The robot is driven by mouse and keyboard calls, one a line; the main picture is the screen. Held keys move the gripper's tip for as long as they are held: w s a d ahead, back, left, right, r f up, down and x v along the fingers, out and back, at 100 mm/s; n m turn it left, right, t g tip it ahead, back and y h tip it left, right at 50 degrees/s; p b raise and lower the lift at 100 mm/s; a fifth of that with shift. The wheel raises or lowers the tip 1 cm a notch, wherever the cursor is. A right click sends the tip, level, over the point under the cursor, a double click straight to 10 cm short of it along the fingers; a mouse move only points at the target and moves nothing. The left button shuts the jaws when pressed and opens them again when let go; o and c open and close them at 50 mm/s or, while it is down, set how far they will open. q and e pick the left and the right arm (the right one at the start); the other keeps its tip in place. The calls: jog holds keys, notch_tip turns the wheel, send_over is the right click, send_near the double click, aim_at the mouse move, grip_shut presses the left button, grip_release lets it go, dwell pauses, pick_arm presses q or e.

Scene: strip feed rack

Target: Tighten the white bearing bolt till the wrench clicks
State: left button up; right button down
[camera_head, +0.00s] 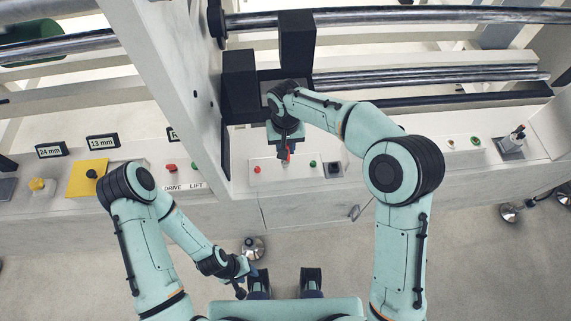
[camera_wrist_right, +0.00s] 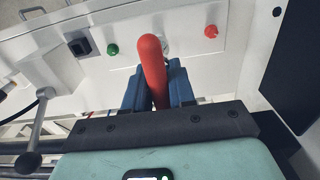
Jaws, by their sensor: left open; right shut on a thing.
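My right gripper (camera_wrist_right: 160,88) is shut on a red handle (camera_wrist_right: 152,65), with a blue finger on either side. In the head view the red handle (camera_head: 288,150) shows as a small piece below the right wrist, above the machine's front ledge. I cannot tell whether it is the wrench's handle; its far end is hidden. A small pale round part (camera_wrist_right: 165,44) shows just behind the handle, too hidden to name. I cannot make out the white bearing bolt for sure. My left gripper (camera_head: 247,282) is open and empty, low in front of the machine, near my base.
The ledge carries a red button (camera_head: 257,170), a green button (camera_head: 312,163) and a black square socket (camera_head: 334,169). A yellow plate (camera_head: 87,178) lies left, near the 24 mm (camera_head: 50,149) and 13 mm (camera_head: 103,141) signs. A tall white frame post (camera_head: 185,85) stands between my arms. Metal rollers (camera_head: 420,77) run behind.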

jog(key=shift+f+b, duration=0.65)
jog(key=shift+f, duration=0.5)
jog(key=m, duration=0.3)
jog(key=shift+m+b, duration=0.3)
jog(key=m, duration=0.7)
jog(key=shift+m, duration=0.4)
jog(key=m, duration=0.7)
jog(key=shift+p, duration=0.4)
jog(key=shift+m+p, duration=0.4)
jog(key=shift+m, duration=1.3)
